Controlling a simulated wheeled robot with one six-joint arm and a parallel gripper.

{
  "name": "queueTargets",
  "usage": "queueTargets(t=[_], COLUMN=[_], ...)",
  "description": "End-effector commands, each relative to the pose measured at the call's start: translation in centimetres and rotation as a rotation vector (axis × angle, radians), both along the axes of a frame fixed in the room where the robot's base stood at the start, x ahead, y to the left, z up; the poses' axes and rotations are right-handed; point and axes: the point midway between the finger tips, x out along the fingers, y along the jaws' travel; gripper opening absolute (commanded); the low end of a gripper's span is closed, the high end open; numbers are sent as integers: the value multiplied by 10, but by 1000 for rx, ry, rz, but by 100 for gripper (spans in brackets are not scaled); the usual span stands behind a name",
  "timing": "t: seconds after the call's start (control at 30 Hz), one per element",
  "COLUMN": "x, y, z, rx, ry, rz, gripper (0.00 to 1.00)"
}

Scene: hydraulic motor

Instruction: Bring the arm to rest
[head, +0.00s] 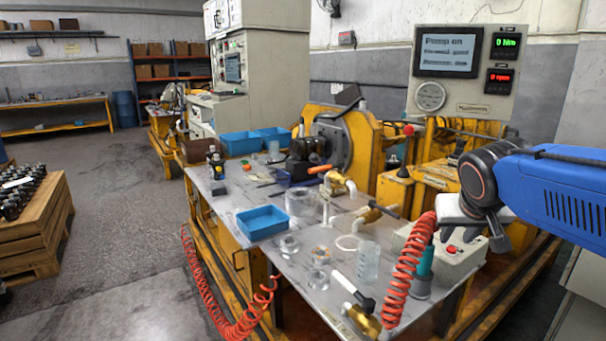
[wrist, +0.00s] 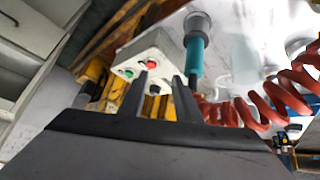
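My blue arm (head: 570,195) reaches in from the right of the head view and ends in a dark wrist joint. My gripper (head: 490,236) hangs over the right part of the workbench, above or beside a pale control box (head: 462,262). In the wrist view my gripper (wrist: 161,78) shows two dark fingers spread apart with nothing held between them. The control box (wrist: 128,57) lies beyond the fingertips, with red and green buttons. I cannot tell the exact gap between fingers and box.
A teal tool (head: 424,275) with a coiled red hose (head: 405,270) stands close left of my gripper. The metal bench (head: 235,200) carries blue bins (head: 262,222), clear jars and a motor. A screen panel (head: 465,75) reads "Pump on".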

Motion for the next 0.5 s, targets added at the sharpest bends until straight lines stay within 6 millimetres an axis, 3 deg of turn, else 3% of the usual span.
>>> queueTargets(t=[0.03, 0.3, 0.5], x=[-21, -124, -173], y=[3, 29, 45], z=[-11, -79, -116], rx=[10, 75, 116], ry=[21, 144, 201], rz=[14, 126, 193], gripper=[30, 30, 30])
